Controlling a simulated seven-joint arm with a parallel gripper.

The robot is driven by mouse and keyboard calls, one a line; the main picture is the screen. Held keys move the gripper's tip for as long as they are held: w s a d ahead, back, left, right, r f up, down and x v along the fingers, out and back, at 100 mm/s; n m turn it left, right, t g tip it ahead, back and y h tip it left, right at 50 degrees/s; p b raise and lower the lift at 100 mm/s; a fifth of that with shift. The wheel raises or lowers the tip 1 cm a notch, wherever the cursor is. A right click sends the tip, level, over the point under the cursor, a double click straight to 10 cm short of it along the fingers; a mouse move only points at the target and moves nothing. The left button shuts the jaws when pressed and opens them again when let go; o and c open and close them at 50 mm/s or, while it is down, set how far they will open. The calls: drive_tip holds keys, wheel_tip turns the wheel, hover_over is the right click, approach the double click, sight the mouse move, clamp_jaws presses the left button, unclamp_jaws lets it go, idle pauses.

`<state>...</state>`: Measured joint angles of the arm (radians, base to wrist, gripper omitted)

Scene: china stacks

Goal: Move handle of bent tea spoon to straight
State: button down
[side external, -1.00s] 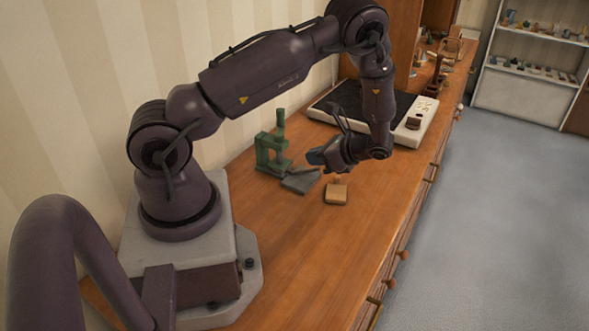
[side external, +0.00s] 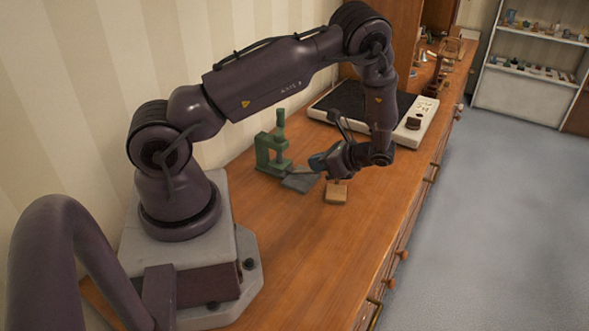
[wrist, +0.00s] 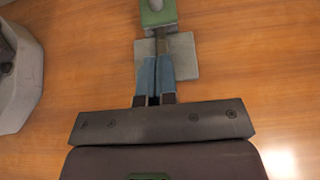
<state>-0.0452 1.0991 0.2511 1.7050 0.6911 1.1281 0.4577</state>
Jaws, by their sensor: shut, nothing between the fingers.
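I cannot make out the bent tea spoon or its handle in either view. A green press (side external: 272,150) stands on the wooden bench, with a flat grey plate (side external: 300,183) in front of it. In the wrist view the green part (wrist: 158,14) is at the top, with the grey plate (wrist: 186,66) below it. My gripper (side external: 317,163) is shut and empty, close to the plate. In the wrist view its blue fingers (wrist: 156,62) lie together over the plate; whether they touch it is unclear. A narrow grey bar shows just beyond the fingertips.
A small wooden block (side external: 336,192) sits on the bench just below my gripper. A white tray with a black top (side external: 412,130) lies behind. The bench's front edge with drawer knobs (side external: 402,255) is to the right. Bare wood lies in front.

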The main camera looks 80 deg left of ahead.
drive_tip(key=shift+w+d+f, duration=0.2)
drive_tip(key=shift+f, duration=0.45)
drive_tip(key=shift+w+d+f, duration=0.2)
drive_tip(key=shift+f, duration=0.4)
drive_tip(key=shift+r, duration=0.1)
drive_tip(key=shift+s+a+r, duration=0.25)
drive_tip(key=shift+r, duration=0.3)
drive_tip(key=shift+v, duration=3.5)
